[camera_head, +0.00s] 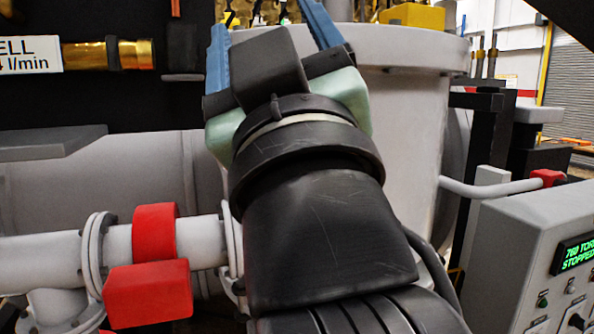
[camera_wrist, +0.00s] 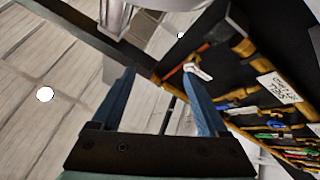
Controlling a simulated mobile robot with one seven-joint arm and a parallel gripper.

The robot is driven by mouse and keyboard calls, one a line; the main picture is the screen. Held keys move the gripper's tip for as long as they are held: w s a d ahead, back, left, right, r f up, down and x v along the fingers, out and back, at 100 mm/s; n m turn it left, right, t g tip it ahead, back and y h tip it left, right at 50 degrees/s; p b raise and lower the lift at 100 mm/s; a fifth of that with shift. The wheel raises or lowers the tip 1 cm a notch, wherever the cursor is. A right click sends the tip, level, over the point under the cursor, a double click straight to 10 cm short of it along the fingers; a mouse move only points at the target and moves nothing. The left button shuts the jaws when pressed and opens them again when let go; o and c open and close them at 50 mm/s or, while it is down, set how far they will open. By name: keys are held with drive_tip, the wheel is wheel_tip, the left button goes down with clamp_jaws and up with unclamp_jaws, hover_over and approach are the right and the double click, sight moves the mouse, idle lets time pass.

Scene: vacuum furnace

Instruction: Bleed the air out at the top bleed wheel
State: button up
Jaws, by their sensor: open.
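I cannot make out the top bleed wheel in either view. My gripper (camera_head: 264,14) is raised in front of the pale grey furnace vessel (camera_head: 405,130), its two blue fingers apart and pointing up. In the wrist view my gripper (camera_wrist: 160,74) is open, with nothing held between the fingers. Beyond the right fingertip is a dark panel (camera_wrist: 225,65) with brass pipes and a small white tag (camera_wrist: 197,71). My wrist hides part of the vessel and what stands behind it.
A white pipe (camera_head: 40,262) with a red block-shaped part (camera_head: 150,292) lies at lower left. A labelled brass fitting (camera_head: 135,54) is at upper left. A control box (camera_head: 530,235) at right reads "760 TOR" and "STOPPED". A grey ledge (camera_head: 50,143) juts out at left.

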drive_tip(key=s+d+f+m+t+h+b, duration=0.1)
drive_tip(key=s+d+f+m+t+h, duration=0.1)
drive_tip(key=s+m+h, duration=0.4)
drive_tip(key=shift+s+d+f+m+t, duration=0.25)
drive_tip(key=shift+f+m+t, duration=0.25)
drive_tip(key=shift+f+m, duration=0.5)
drive_tip(key=shift+w, duration=0.1)
